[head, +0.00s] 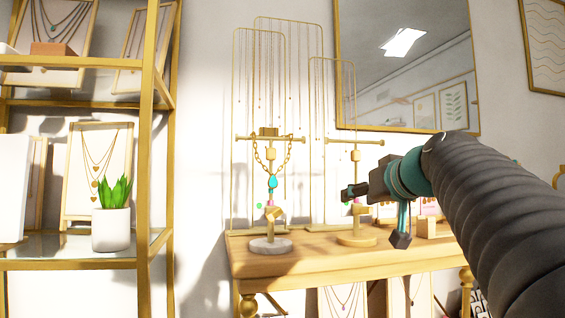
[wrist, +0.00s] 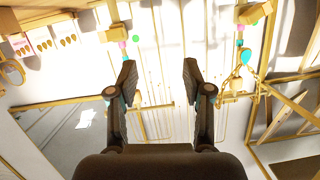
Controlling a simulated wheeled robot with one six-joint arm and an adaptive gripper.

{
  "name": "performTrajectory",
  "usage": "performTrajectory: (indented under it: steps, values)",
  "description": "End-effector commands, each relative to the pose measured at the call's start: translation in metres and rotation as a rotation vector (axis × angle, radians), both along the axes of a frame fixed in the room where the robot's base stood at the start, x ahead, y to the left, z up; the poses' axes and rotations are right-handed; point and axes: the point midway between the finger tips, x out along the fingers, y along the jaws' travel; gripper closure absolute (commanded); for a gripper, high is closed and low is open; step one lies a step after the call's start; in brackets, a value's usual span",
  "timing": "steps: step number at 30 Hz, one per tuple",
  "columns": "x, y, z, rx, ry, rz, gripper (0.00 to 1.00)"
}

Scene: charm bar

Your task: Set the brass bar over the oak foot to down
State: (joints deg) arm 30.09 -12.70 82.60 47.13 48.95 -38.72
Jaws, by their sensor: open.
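Two brass necklace stands rise from the wooden table in the head view. The right one has a round oak foot (head: 357,240), a thin post and a level brass bar (head: 340,141) across its top. A small brass block (head: 357,209) sits low on its post, with a pink piece above it. The left stand has a pale stone foot (head: 270,246); a gold chain with a turquoise pendant (head: 272,183) hangs from its bar. My gripper (head: 349,193) is in front of the oak-footed stand's lower post. In the wrist view its fingers (wrist: 160,70) are apart and empty.
The wooden table (head: 315,246) carries tall brass display frames (head: 285,32) behind the stands. A mirror (head: 405,60) hangs on the wall. A brass shelf unit (head: 150,150) with a potted plant (head: 112,228) stands at the left. Earring cards (wrist: 42,46) show in the wrist view.

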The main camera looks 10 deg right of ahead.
Motion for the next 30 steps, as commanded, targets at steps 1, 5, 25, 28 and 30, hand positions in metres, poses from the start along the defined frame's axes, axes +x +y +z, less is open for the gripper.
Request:
performTrajectory:
  steps: [1,5,25,28,30]
  values:
    - [0.006,-0.019,0.021,-0.017,-0.058,-0.013,0.50]
    - [0.010,-0.047,0.067,-0.061,-0.177,-0.026,0.50]
    - [0.078,-0.063,0.103,-0.098,-0.264,-0.031,0.50]
    - [0.097,-0.062,0.103,-0.100,-0.263,-0.032,0.50]
    - [0.109,-0.062,0.103,-0.100,-0.264,-0.032,0.50]
